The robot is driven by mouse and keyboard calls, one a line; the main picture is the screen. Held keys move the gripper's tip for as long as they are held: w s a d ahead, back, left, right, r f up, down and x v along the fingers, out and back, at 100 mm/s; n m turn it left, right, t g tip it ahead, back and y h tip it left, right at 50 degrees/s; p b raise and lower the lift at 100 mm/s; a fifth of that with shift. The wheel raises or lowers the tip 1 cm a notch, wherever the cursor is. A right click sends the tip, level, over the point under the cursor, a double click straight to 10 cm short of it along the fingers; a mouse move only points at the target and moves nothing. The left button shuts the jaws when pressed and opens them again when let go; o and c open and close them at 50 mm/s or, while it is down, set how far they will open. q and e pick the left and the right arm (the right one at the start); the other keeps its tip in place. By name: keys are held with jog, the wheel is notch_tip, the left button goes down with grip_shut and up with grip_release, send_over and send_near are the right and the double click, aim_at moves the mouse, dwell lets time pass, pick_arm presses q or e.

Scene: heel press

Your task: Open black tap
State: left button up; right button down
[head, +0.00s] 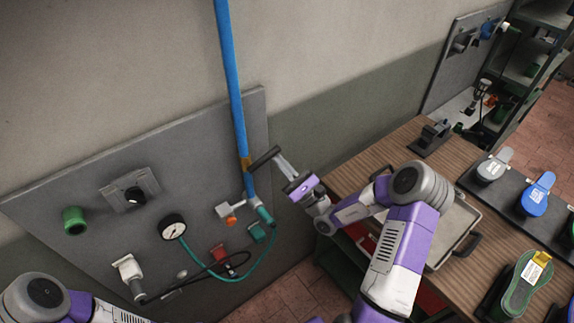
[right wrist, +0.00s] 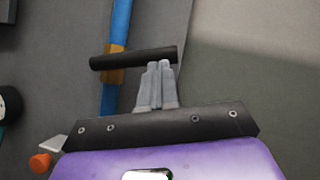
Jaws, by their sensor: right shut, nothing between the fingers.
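The black tap handle (head: 264,158) is a dark bar lying crosswise to the blue pipe, beside an orange-brown band, on the grey wall panel. It also shows in the right wrist view (right wrist: 125,59), level across the pipe. My right gripper (head: 281,158) is shut and empty, its fingertips at the right end of the handle. In the right wrist view the shut fingertips (right wrist: 158,66) overlap the handle's right part; I cannot tell whether they touch it. My left gripper is not in view; only part of my left arm shows at the lower left.
The blue pipe (head: 229,75) runs up the wall. A wooden table (head: 395,148) with a metal tray (head: 462,217) stands right.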

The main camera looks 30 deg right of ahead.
aim_at(274, 151)
jog(key=r+n+g+y, duration=0.1)
jog(key=r+n+g, duration=0.1)
jog(key=n, duration=0.2)
jog(key=a+r+n+g+y, duration=0.1)
jog(key=r+n+g+y, duration=0.1)
jog(key=n, duration=0.3)
jog(key=a+r+n+g+y+b, duration=0.1)
jog(key=r+n+g, duration=0.1)
jog(key=n, duration=0.3)
jog(key=shift+s+a+r+g, duration=0.15)
jog(key=shift+r+g, duration=0.1)
jog(key=shift+g, duration=0.55)
jog(key=shift+s+a+r+n+g+h+b, duration=0.15)
jog(key=shift+a+r+n+g+b, duration=0.2)
jog(key=shift+n+b, duration=0.3)
jog(key=shift+a+r+n+g+h+b, duration=0.1)
jog(key=shift+a+r+n+g+b, duration=0.2)
jog(key=shift+a+n+b, duration=0.3)
jog(key=shift+s+a+r+n+g+h+b, duration=0.15)
jog(key=shift+a+r+n+g+b, duration=0.15)
jog(key=shift+n+b, duration=0.45)
jog(key=shift+w+g, duration=0.1)
jog(key=shift+g, duration=0.15)
jog(key=shift+d, duration=0.1)
